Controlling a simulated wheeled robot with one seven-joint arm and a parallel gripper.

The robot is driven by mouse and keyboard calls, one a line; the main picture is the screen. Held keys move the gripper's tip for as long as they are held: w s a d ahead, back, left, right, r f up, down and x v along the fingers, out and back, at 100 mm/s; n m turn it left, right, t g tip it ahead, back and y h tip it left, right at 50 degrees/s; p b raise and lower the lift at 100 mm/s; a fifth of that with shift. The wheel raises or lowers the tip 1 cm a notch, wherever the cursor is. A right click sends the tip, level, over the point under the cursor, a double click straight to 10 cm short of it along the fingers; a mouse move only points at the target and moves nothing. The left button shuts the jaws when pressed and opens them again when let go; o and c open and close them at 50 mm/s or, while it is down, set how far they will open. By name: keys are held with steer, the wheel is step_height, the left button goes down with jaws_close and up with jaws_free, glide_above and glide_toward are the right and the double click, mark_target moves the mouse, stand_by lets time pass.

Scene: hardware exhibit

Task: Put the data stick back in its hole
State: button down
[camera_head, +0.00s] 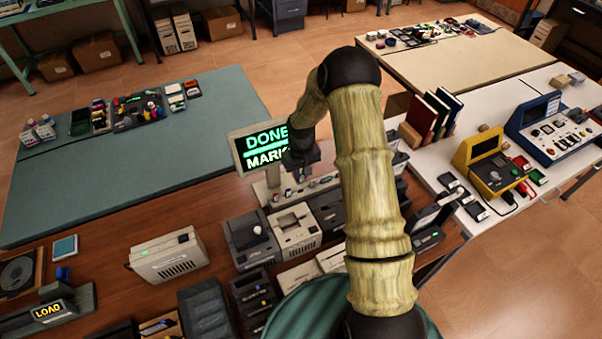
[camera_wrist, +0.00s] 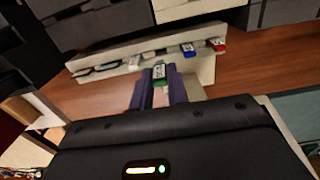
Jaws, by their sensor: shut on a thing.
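In the wrist view my gripper (camera_wrist: 159,84) is shut on a green data stick (camera_wrist: 159,72) with a pale label. The stick's end shows between the two dark purple fingers. A cream rack (camera_wrist: 205,66) lies just beyond, with several sticks in a row, including a blue one (camera_wrist: 188,48) and a red one (camera_wrist: 219,44). The held stick overlaps the rack's near edge in this view; I cannot tell if it touches it. In the head view my gripper (camera_head: 300,165) is in front of the display, above the rack; the held stick cannot be made out there.
A display (camera_head: 262,148) reading DONE and MARK stands behind my gripper. Grey and cream devices (camera_head: 296,232) crowd the brown bench in front of the rack. A cream box (camera_head: 168,256) stands at left. The green mat (camera_head: 60,190) is largely clear near its front.

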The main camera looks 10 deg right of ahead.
mark_target(301, 183)
steer(key=shift+w+a+f+b, duration=0.15)
steer(key=shift+w+f+b, duration=0.1)
steer(key=shift+f+b, duration=0.15)
steer(key=shift+s+f, duration=0.1)
steer(key=shift+f, duration=0.05)
stand_by(0.7)
steer(key=shift+f, duration=0.1)
stand_by(0.4)
steer(key=shift+f+b, duration=1.7)
steer(key=shift+f, duration=0.8)
steer(key=shift+d, duration=0.2)
